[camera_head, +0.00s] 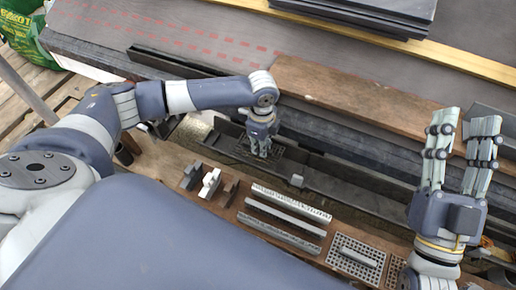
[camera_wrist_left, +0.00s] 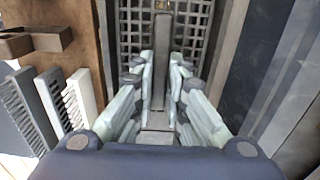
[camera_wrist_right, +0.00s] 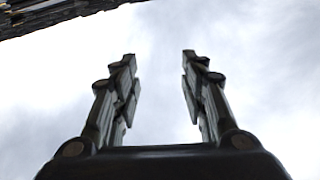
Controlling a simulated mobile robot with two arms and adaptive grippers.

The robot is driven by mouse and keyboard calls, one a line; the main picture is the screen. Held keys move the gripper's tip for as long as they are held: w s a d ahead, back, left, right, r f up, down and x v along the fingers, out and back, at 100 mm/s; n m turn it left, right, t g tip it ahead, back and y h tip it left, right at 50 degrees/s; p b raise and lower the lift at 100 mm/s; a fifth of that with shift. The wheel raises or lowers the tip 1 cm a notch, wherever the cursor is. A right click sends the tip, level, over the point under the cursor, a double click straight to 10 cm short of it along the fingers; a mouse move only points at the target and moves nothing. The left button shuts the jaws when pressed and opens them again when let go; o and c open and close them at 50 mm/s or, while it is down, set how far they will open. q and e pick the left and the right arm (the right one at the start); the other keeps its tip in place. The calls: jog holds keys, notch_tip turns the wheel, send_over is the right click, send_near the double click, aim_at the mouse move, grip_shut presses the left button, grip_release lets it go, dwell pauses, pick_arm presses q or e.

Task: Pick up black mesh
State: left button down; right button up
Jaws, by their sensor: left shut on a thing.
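The black mesh (camera_wrist_left: 197,33) is a dark square grid with a raised bar handle (camera_wrist_left: 159,60) along its middle. In the head view the black mesh (camera_head: 273,155) shows partly under my left gripper (camera_head: 262,150), at the dark gutter channel. My left gripper (camera_wrist_left: 158,82) points down and is shut on the bar, with a finger on each side. Whether the mesh touches the channel cannot be told. My right gripper (camera_head: 466,122) is open and empty, raised at the right with fingers up. The right wrist view shows its fingers (camera_wrist_right: 160,75) apart against the sky.
A brown board (camera_head: 340,225) holds several grey strips, small brackets (camera_head: 210,182) and a grey mesh piece with a handle (camera_head: 352,262). A wooden plank (camera_head: 370,98) lies behind the channel. Dark tiles (camera_head: 370,12) are stacked at the top. A green bag (camera_head: 25,35) stands top left.

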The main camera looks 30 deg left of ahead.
pick_arm(q)
jog(key=shift+r, duration=0.2)
notch_tip(320, 180, up, 4)
jog(key=shift+r+p, duration=0.25)
jog(key=shift+p, duration=0.9)
jog(key=shift+r+p, duration=1)
jog(key=shift+r, duration=1.55)
pick_arm(e)
notch_tip(320, 180, down, 19)
jog(key=d+g+h, duration=0.2)
jog(key=g+h, duration=0.1)
jog(key=g, duration=0.8)
jog(key=shift+w+d+m+h, duration=0.2)
jog(key=shift+w+m+h, duration=0.1)
jog(key=shift+r, duration=0.1)
pick_arm(q)
jog(key=c, duration=2.3)
grip_release()
grip_shut()
